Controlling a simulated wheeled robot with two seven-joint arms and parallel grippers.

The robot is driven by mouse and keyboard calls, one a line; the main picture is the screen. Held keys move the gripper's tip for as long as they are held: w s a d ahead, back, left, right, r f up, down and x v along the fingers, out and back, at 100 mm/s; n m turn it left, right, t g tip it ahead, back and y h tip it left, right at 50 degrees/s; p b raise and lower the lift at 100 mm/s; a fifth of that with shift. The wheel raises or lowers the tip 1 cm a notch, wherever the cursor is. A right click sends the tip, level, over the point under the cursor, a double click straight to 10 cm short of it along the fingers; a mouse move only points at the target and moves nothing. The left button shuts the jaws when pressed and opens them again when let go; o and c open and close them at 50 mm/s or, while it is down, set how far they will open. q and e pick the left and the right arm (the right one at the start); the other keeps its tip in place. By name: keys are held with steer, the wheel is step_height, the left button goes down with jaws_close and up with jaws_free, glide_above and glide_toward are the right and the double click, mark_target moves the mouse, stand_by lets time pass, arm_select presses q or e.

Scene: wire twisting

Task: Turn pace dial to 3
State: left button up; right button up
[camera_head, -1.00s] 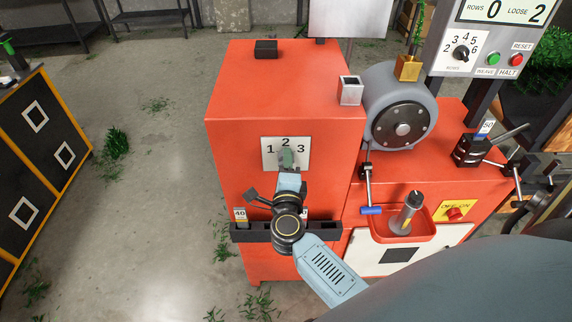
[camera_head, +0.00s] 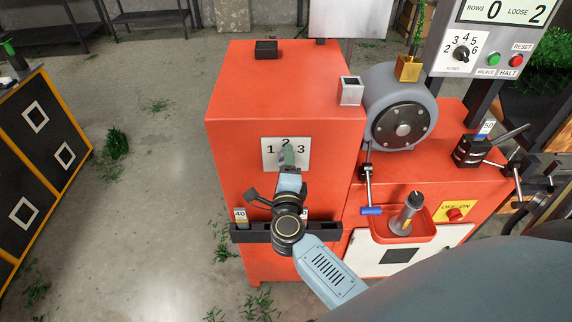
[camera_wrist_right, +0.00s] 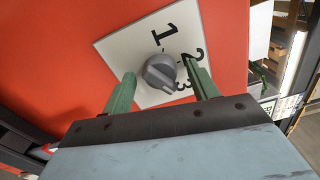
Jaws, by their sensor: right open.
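The pace dial is a grey round knob (camera_wrist_right: 160,73) on a white plate (camera_wrist_right: 120,52) marked 1, 2 and 3, on the front of a red cabinet (camera_head: 235,115). The plate also shows in the head view (camera_head: 269,142), where my right gripper hides the knob. My right gripper (camera_head: 288,156) is in front of the plate. In the right wrist view its green fingers (camera_wrist_right: 160,76) are open, one on each side of the knob, with visible gaps. I cannot tell for certain which number the knob points at. My left gripper is not in view.
A dark rail (camera_head: 322,230) with small numbered blocks runs along the cabinet front below the dial. To the right are a grey drum (camera_head: 382,88), a crank with a blue handle (camera_head: 371,211) and a red tray (camera_head: 425,230).

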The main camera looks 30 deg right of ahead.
steer(key=b+v, duration=0.1)
steer(key=v, duration=1.2)
steer(key=shift+s, duration=0.2)
steer(key=shift+a, duration=0.1)
steer(key=s+a+f+n+y+b, duration=0.1)
steer(key=a+f+n+y, duration=0.15)
steer(key=f+n, duration=0.45)
steer(key=s+a+f+n+g+y, duration=0.15)
steer(key=f+n+y, duration=0.25)
steer(key=f, duration=0.5)
steer(key=s+a+f+n+y+b, duration=0.1)
steer(key=a+f+n+y, duration=0.25)
steer(key=f+n, duration=0.35)
steer(key=s+d+f+n+g+y, duration=0.1)
steer(key=s+f+n+g, duration=0.2)
steer(key=s+f, duration=0.4)
steer(key=s+d+f+n+g+y, duration=0.1)
steer(key=s+f+n+g, duration=0.3)
steer(key=f, duration=0.6)
steer(key=s+d+f+n+g+h, duration=0.1)
steer(key=s+d+f, duration=0.3)
steer(key=s, duration=0.5)
steer(key=s+d+f+n+g+h+b, duration=0.1)
steer(key=s+d+f+g, duration=0.3)
steer(key=s, duration=0.5)
steer(key=shift+s+d+f+n+g+b, duration=0.3)
steer(key=shift+s+f+n+g, duration=0.1)
steer(key=shift+n, duration=0.5)
